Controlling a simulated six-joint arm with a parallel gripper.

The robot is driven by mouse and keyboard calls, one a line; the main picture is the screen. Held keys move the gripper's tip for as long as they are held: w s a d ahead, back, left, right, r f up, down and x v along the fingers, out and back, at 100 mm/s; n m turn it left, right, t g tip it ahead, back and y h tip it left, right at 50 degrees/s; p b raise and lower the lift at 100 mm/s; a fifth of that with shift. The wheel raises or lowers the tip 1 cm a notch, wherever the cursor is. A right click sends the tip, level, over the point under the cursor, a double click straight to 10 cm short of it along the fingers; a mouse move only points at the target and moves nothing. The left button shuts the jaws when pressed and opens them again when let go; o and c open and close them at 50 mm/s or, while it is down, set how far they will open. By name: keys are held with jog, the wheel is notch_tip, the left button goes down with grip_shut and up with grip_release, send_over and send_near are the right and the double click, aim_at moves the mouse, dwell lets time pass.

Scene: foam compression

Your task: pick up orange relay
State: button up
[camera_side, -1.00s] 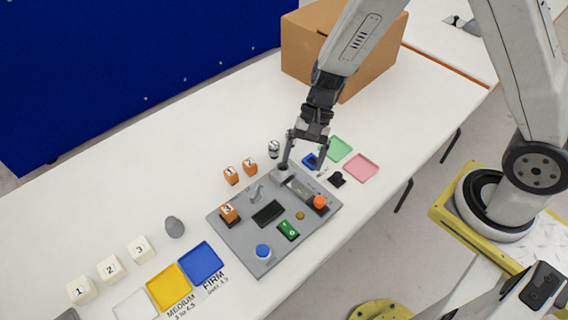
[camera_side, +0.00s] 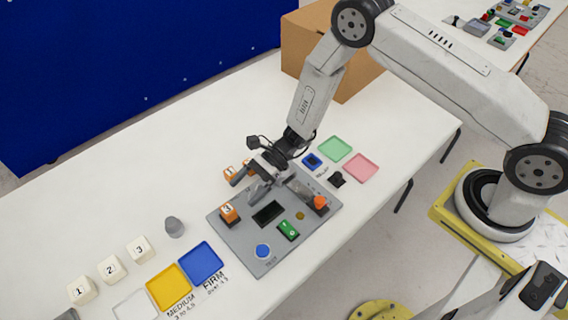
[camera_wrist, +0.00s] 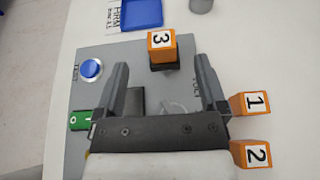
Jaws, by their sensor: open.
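An orange relay marked 3 (camera_side: 229,212) sits on a black socket at the left edge of the grey panel (camera_side: 283,257). The wrist view shows it (camera_wrist: 162,42) ahead of the fingers, roughly midway between their lines. Orange relays marked 1 (camera_wrist: 247,104) and 2 (camera_wrist: 250,153) stand off the panel, to the right in the wrist view. In the side view they are partly hidden behind my gripper (camera_side: 244,190). My gripper is open and empty, tilted over the panel with its fingertips toward relay 3 and apart from it.
The panel carries a lever (camera_wrist: 175,107), a blue button (camera_side: 263,251), a green switch (camera_side: 288,230) and an orange-red knob (camera_side: 320,202). A grey rounded piece (camera_side: 174,227) and blue tray (camera_side: 201,263) lie left of it. A cardboard box (camera_side: 376,76) stands behind.

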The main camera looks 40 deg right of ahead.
aim_at(224, 210)
jog(key=shift+x, duration=3.9)
grip_shut()
